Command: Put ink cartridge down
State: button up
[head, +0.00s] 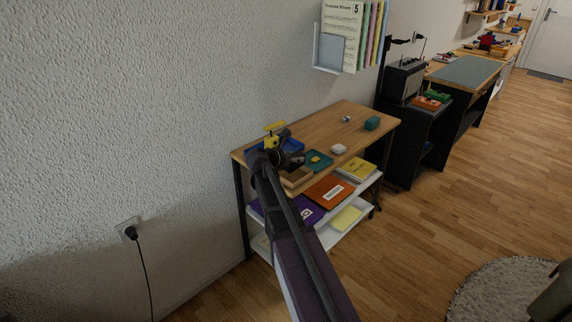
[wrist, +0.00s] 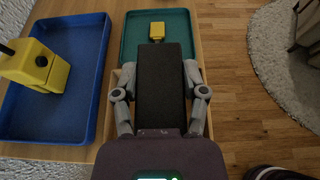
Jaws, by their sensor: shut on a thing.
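The black ink cartridge (wrist: 162,85) is a long dark block between the two fingers of my gripper (wrist: 160,76) in the wrist view. My gripper is shut on it from both sides. In the head view my gripper (head: 284,157) is over the left end of the wooden table, and the cartridge is small and hard to make out there. A light wooden tray (head: 296,177) lies beneath, its edges showing on both sides of the cartridge in the wrist view. The gap between cartridge and tray cannot be judged.
A blue tray (wrist: 88,94) holds a yellow object (wrist: 36,66) on the left. A teal tray (wrist: 130,38) holds a small yellow piece (wrist: 157,30). The table (head: 352,119) also bears a white item (head: 338,149) and a green box (head: 372,123); bare wood lies between.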

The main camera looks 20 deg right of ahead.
jog(key=shift+w+a+f, duration=0.1)
jog(key=shift+w+a, duration=0.35)
jog(key=shift+w, duration=0.35)
jog(key=shift+w+a+f, duration=0.1)
jog(key=shift+w+a, duration=0.35)
jog(key=shift+w, duration=0.3)
jog(key=shift+f+b, duration=1.75)
jog(key=shift+b, duration=0.15)
jog(key=shift+f, duration=0.15)
jog(key=o, duration=1.1)
jog(key=shift+o, duration=0.2)
jog(key=shift+r, duration=0.2)
